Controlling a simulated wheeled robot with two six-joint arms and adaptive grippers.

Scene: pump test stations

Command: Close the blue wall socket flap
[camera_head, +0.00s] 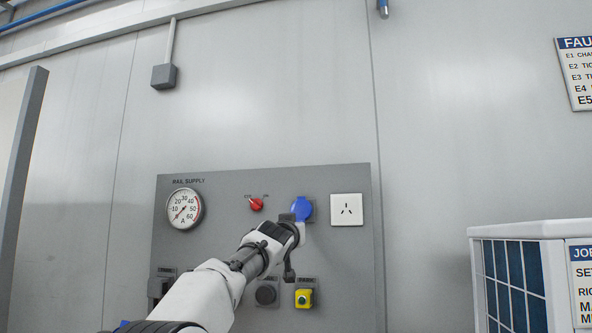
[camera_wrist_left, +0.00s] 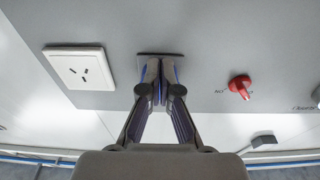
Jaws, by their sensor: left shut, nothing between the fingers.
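The blue wall socket flap (camera_head: 303,207) is on the grey panel, between the red knob and the white socket. Its lower left part is hidden behind my gripper in the head view, and I cannot tell how far open it stands. My left gripper (camera_head: 289,217) is shut and empty, with its tips right at the flap; whether they touch it is unclear. In the left wrist view the shut fingers (camera_wrist_left: 160,66) cover most of the blue socket, and only a dark plate edge (camera_wrist_left: 160,54) shows behind the tips. My right gripper is not in view.
The grey panel (camera_head: 340,270) also carries a round gauge (camera_head: 185,208), a red knob (camera_head: 256,204), a white socket (camera_head: 346,209) and a yellow switch (camera_head: 304,298) below. A white unit (camera_head: 515,229) stands at the right. The wall above is mostly bare.

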